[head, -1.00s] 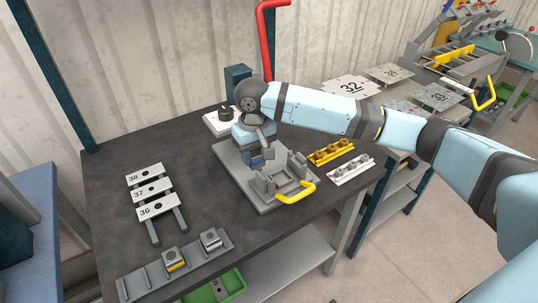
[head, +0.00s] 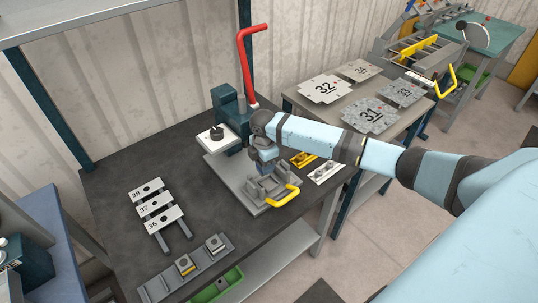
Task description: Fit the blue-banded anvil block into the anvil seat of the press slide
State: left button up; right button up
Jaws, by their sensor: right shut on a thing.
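My right gripper (head: 265,158) is shut on a small block, taken to be the blue-banded anvil block, which is mostly hidden by the fingers. It points down just behind the press slide (head: 266,189), a grey fixture with upright walls and a yellow handle (head: 285,197) at its front. I cannot tell whether the block touches the anvil seat, which the gripper and walls hide. The slide sits on a grey base plate in front of the teal press (head: 229,108) with its red lever (head: 243,65). My left gripper is out of view.
A grey rack (head: 160,288) at the front holds a yellow-banded block (head: 185,264) and another block (head: 215,244). Yellow (head: 304,158) and white (head: 327,172) notched bars lie right of the slide. The dark table between is clear.

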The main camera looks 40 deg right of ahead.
jog(key=shift+s+d+f+n+p, duration=0.15)
jog(key=shift+s+d+n+p, duration=0.15)
jog(key=shift+d+n, duration=0.35)
jog(key=shift+f+n, duration=0.2)
jog(key=shift+n, duration=0.05)
jog(key=shift+f, duration=0.4)
jog(key=shift+f+b, duration=0.5)
jog(key=shift+f, duration=0.1)
notch_tip(320, 180, down, 2)
jog(key=b, duration=0.2)
jog(key=shift+f+b, duration=0.25)
jog(key=shift+b, duration=0.1)
jog(key=shift+f, duration=0.75)
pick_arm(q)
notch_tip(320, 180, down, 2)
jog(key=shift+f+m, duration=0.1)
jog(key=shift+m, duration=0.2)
pick_arm(e)
jog(key=shift+f, duration=0.15)
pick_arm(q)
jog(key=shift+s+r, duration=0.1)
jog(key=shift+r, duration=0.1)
pick_arm(e)
jog(key=shift+f, duration=0.25)
